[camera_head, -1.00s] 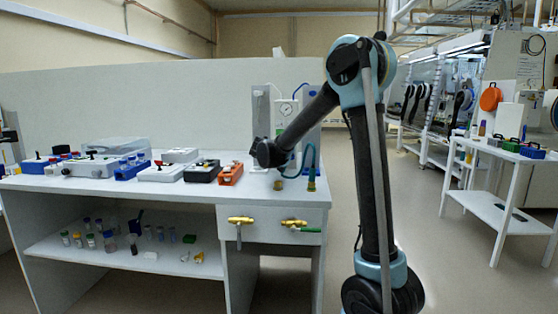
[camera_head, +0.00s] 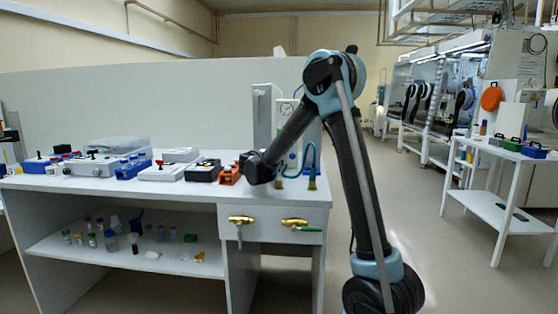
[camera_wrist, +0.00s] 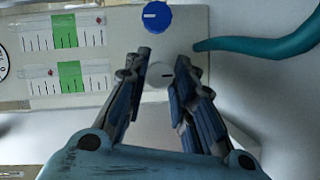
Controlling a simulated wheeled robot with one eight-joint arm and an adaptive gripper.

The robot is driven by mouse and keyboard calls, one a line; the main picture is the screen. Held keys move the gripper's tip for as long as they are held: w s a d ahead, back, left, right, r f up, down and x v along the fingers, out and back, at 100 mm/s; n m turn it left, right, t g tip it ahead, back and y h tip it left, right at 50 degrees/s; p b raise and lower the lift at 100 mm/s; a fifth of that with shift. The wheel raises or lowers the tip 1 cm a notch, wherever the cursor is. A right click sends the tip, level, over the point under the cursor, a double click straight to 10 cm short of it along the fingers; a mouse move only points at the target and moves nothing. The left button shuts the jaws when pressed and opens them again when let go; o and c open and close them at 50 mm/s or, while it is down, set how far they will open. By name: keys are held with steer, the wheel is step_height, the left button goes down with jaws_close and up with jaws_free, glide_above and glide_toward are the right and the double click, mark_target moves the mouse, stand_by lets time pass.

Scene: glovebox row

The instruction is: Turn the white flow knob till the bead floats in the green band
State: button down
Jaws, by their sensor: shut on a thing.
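In the wrist view, the white flow knob (camera_wrist: 159,74) sits between the two fingers of my gripper (camera_wrist: 163,66), which is shut on it. Left of it, the panel carries two tube scales, each with a green band: the upper band (camera_wrist: 67,30) and the lower band (camera_wrist: 71,76). Small reddish marks show near the scales, but I cannot tell where the bead floats. A blue knob (camera_wrist: 157,17) sits on the panel beyond the white one. In the head view, my arm hides the gripper and most of the panel.
A teal hose (camera_wrist: 265,42) curves in close on the right of the knobs. On the bench (camera_head: 120,187), an orange box (camera_head: 229,174) and a black box (camera_head: 202,171) stand left of my arm. Brass valves (camera_head: 240,219) stick out of the bench front.

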steer(key=shift+a+f+n, duration=0.1)
steer(key=shift+a+n, duration=0.1)
steer(key=shift+n, duration=0.3)
steer(key=c, duration=1.3)
jaws_free()
steer(key=shift+f, duration=0.1)
steer(key=shift+c, duration=0.2)
steer(key=v, duration=1.1)
steer(key=shift+s+a+f, duration=0.2)
steer(key=shift+s+f, duration=0.05)
steer(key=shift+s, duration=0.15)
